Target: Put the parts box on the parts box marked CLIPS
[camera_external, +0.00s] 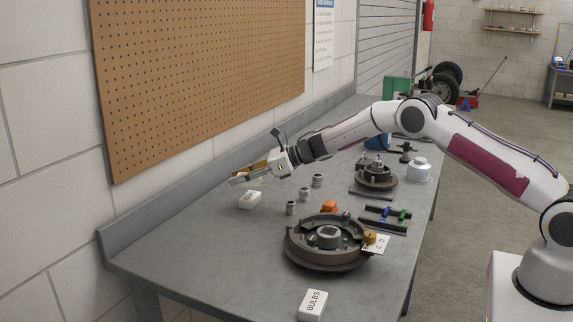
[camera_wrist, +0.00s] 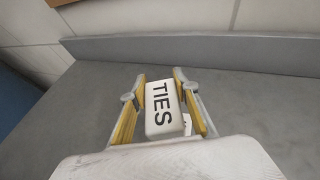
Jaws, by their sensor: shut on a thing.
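A white parts box marked TIES (camera_wrist: 163,108) sits between the yellow-padded fingers of my gripper (camera_wrist: 160,82) in the wrist view. My gripper is shut on it. In the external view my gripper (camera_external: 242,177) is over the far left part of the bench, and the held box is mostly hidden by the fingers. A white parts box (camera_external: 249,201) lies on the bench just below my gripper; its lettering is too small to read. In the wrist view a small white piece (camera_wrist: 187,124) shows beside the TIES box, lower down. A parts box marked BULBS (camera_external: 312,304) lies at the near edge.
Several metal cylinders (camera_external: 291,208) stand right of the lower box. A large drum brake assembly (camera_external: 327,252), an orange part (camera_external: 330,206) and a dark tray of tools (camera_external: 384,218) are farther right. The wall and bench upstand (camera_wrist: 220,48) are close behind. The bench's left front is clear.

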